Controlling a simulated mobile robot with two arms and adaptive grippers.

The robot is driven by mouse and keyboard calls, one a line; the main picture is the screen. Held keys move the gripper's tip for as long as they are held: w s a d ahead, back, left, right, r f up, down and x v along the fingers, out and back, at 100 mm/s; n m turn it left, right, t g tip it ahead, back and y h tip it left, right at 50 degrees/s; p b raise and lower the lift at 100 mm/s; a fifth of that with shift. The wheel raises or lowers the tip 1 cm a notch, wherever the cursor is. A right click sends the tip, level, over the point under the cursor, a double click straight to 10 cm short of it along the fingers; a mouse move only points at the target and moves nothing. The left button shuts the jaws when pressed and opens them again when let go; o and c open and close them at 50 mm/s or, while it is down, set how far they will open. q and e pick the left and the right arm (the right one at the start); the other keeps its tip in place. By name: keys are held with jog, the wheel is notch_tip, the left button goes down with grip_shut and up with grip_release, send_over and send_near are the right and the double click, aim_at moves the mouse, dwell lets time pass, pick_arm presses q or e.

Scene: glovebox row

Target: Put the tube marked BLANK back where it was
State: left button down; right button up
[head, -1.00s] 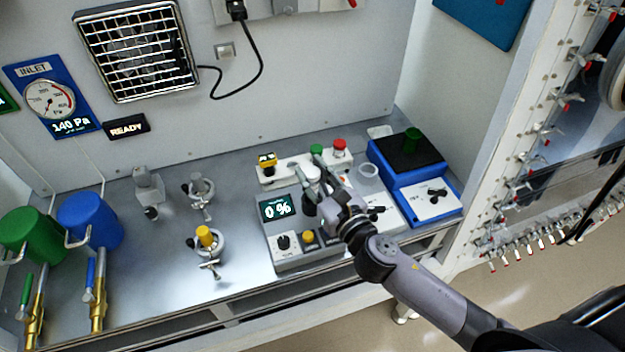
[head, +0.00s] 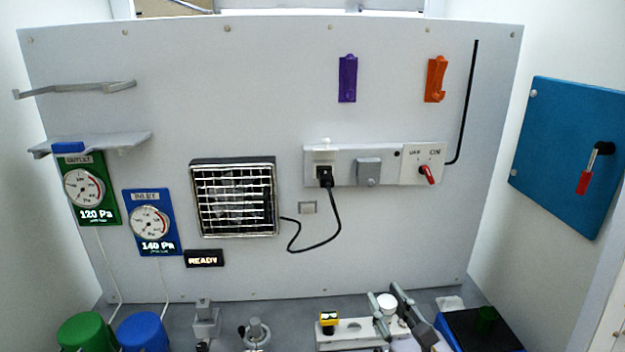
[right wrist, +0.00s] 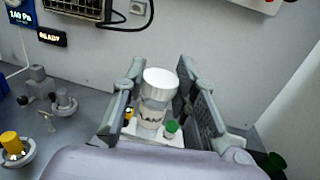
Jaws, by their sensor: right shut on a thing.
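My right gripper (head: 396,308) is shut on a white-capped tube (right wrist: 160,84), which stands roughly upright between the fingers in the right wrist view. The white cap also shows in the head view (head: 387,302). The gripper holds the tube above or in front of a white rack (head: 350,334); the tube's lower end is hidden. A green cap (right wrist: 171,127) shows at the rack just beside the tube, and a yellow-topped item (head: 328,320) is at the rack's left end. My left gripper is out of view.
A clamp holder (head: 255,334) stands left of the rack. The back wall carries a socket strip (head: 345,160) with a black cable (head: 337,215).

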jog(key=s+d+f+m+h+b, duration=0.1)
jog(key=s+d+f+b, duration=0.1)
jog(key=s+f, duration=0.5)
jog(key=s+d+f+m+h+b, duration=0.1)
jog(key=s+f+h+b, duration=0.1)
jog(key=s+f, duration=0.5)
jog(key=shift+d+f+b, duration=0.2)
jog(key=shift+d+b, duration=0.2)
jog(key=shift+w, duration=0.1)
